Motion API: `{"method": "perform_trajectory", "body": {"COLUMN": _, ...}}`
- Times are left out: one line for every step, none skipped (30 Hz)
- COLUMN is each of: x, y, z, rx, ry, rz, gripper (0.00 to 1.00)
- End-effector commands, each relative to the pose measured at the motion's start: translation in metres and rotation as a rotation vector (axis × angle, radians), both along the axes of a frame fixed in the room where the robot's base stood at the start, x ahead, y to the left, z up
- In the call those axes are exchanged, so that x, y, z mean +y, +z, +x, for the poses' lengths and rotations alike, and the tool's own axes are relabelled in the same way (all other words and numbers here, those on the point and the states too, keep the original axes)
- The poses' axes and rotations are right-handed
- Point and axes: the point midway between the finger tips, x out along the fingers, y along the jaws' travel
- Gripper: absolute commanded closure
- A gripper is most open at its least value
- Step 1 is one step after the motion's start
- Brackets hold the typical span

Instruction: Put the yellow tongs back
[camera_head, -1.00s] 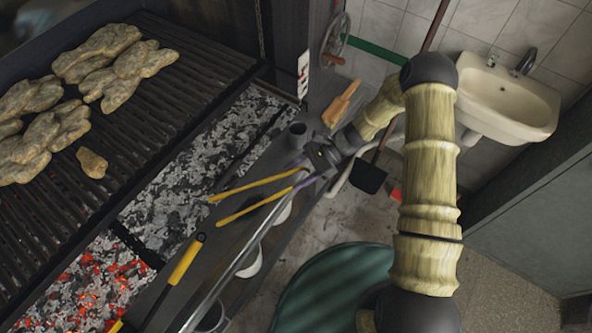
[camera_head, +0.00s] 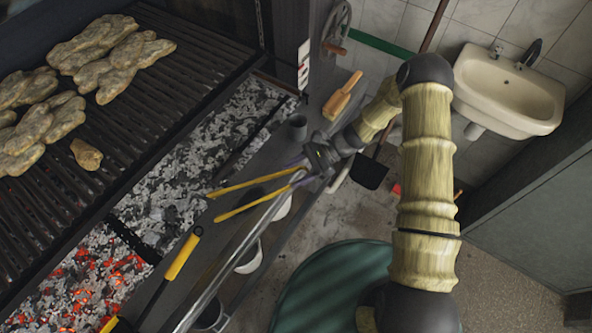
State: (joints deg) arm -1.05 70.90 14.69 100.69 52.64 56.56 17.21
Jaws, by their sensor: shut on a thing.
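The yellow tongs (camera_head: 262,179) have two long yellow arms spread in a narrow V. Their free ends point left, over the dark ledge in front of the grill. My gripper (camera_head: 318,168) is shut on the joined end of the tongs, at the right. The fingers are small and dark here, so the exact grip is partly hidden. The tongs appear to be held above the ledge, close to the metal rail; I cannot tell the height.
A yellow-handled tool (camera_head: 183,257) lies lower left. A metal rail (camera_head: 232,262) runs along the front, with white containers (camera_head: 250,258) below. Glowing coals (camera_head: 80,285) and the grill grate (camera_head: 190,75) are left.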

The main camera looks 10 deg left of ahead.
Motion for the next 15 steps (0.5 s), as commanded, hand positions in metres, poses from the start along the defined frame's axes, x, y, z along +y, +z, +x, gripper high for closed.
{"method": "perform_trajectory", "body": {"x": 0.000, "y": -0.008, "z": 0.000, "rx": 0.001, "ry": 0.000, "rz": 0.001, "gripper": 0.54}}
{"method": "perform_trajectory", "body": {"x": 0.000, "y": -0.011, "z": 0.000, "rx": 0.001, "ry": 0.000, "rz": 0.000, "gripper": 0.54}}
{"method": "perform_trajectory", "body": {"x": 0.000, "y": -0.015, "z": 0.000, "rx": 0.001, "ry": 0.000, "rz": 0.000, "gripper": 0.54}}
{"method": "perform_trajectory", "body": {"x": 0.000, "y": -0.018, "z": 0.000, "rx": 0.001, "ry": 0.000, "rz": 0.000, "gripper": 0.54}}
{"method": "perform_trajectory", "body": {"x": 0.000, "y": -0.021, "z": 0.000, "rx": 0.002, "ry": -0.001, "rz": 0.000, "gripper": 0.54}}
{"method": "perform_trajectory", "body": {"x": 0.000, "y": -0.025, "z": 0.000, "rx": 0.002, "ry": -0.001, "rz": 0.000, "gripper": 0.54}}
{"method": "perform_trajectory", "body": {"x": 0.000, "y": -0.028, "z": 0.000, "rx": 0.002, "ry": 0.000, "rz": 0.000, "gripper": 0.54}}
{"method": "perform_trajectory", "body": {"x": 0.000, "y": -0.031, "z": 0.000, "rx": 0.002, "ry": 0.000, "rz": 0.000, "gripper": 0.54}}
{"method": "perform_trajectory", "body": {"x": 0.000, "y": -0.034, "z": 0.000, "rx": 0.001, "ry": 0.000, "rz": 0.000, "gripper": 0.54}}
{"method": "perform_trajectory", "body": {"x": 0.000, "y": -0.038, "z": 0.000, "rx": 0.001, "ry": 0.000, "rz": 0.001, "gripper": 0.54}}
{"method": "perform_trajectory", "body": {"x": 0.000, "y": -0.040, "z": 0.000, "rx": 0.001, "ry": 0.000, "rz": 0.001, "gripper": 0.54}}
{"method": "perform_trajectory", "body": {"x": 0.000, "y": -0.044, "z": 0.000, "rx": 0.001, "ry": 0.000, "rz": 0.001, "gripper": 0.54}}
{"method": "perform_trajectory", "body": {"x": 0.000, "y": -0.046, "z": 0.000, "rx": 0.001, "ry": 0.000, "rz": 0.001, "gripper": 0.54}}
{"method": "perform_trajectory", "body": {"x": 0.000, "y": -0.048, "z": 0.000, "rx": 0.001, "ry": 0.000, "rz": 0.001, "gripper": 0.54}}
{"method": "perform_trajectory", "body": {"x": 0.000, "y": -0.050, "z": 0.000, "rx": 0.001, "ry": 0.000, "rz": 0.001, "gripper": 0.54}}
